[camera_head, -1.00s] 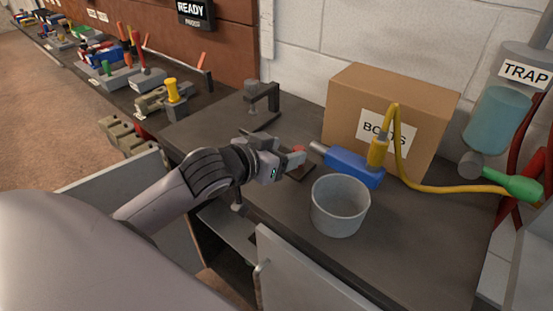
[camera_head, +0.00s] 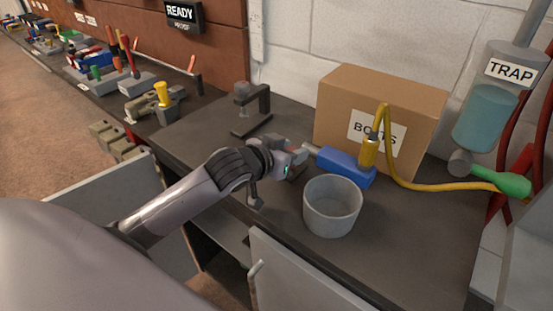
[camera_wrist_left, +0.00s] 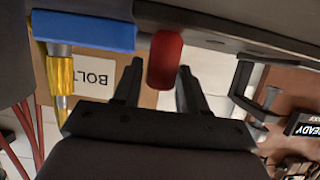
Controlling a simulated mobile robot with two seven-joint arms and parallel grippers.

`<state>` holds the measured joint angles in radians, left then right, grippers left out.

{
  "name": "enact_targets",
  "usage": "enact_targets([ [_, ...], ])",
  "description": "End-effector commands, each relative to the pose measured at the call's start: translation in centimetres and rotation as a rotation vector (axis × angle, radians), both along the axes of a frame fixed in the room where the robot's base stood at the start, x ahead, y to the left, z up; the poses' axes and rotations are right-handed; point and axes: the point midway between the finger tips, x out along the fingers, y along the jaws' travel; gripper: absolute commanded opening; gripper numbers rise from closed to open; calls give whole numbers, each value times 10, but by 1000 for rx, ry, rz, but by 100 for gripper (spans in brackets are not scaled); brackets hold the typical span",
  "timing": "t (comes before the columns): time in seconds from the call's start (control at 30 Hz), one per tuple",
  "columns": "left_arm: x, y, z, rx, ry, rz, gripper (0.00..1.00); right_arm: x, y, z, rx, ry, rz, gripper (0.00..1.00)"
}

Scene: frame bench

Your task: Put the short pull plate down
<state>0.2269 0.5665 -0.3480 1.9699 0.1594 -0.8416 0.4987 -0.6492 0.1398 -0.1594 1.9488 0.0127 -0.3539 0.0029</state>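The short pull plate shows by its red grip (camera_wrist_left: 166,60) in the left wrist view, where the picture is upside down. My left gripper (camera_wrist_left: 160,75) has its two dark fingers spread on either side of this grip, with a visible gap on the left side. In the head view my left gripper (camera_head: 292,158) is low over the bench top, left of the blue tool, and hides most of the plate. I cannot tell exactly how the plate rests. My right gripper is not in view.
A grey round bin (camera_head: 332,207) stands just right of my gripper. The blue tool (camera_head: 343,166) lies behind it, before a cardboard box (camera_head: 420,110). A black clamp stand (camera_head: 258,108) stands at the back left. The dark bench top (camera_head: 400,240) is clear at front right.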

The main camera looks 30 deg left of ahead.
Motion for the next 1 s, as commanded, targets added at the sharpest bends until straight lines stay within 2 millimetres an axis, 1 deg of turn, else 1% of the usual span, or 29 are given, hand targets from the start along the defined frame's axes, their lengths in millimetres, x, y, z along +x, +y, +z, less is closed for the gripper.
enact_targets([
  [0.03, 0, 0, 0, 0, 0, 0, 25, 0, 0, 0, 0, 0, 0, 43],
  [0.07, 0, 0, 0, 0, 0, 0, 15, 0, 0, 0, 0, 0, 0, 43],
  [0.1, 0, 0, 0, 0, 0, 0, 2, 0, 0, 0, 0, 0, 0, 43],
  [0.13, 0, 0, 0, 0, 0, 0, 0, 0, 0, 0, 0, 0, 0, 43],
  [0.2, 0, 0, 0, -1, 1, 0, 0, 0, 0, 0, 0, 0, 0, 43],
  [0.23, 0, 0, 4, 1, -9, -1, 0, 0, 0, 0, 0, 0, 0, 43],
  [0.5, 1, 0, 5, 0, -9, 0, 0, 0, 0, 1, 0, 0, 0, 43],
  [0.67, 1, 0, 15, -1, -11, 0, 0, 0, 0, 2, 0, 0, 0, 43],
  [0.77, 1, 0, 29, 0, -14, -1, 0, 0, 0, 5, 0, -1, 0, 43],
  [0.87, 1, 0, 47, -1, -15, 0, 0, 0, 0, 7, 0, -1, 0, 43],
  [0.97, 1, 0, 72, -1, -17, -1, 0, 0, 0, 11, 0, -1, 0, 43],
  [1.0, 1, 0, 84, -1, -18, -1, 0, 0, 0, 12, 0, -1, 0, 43],
])
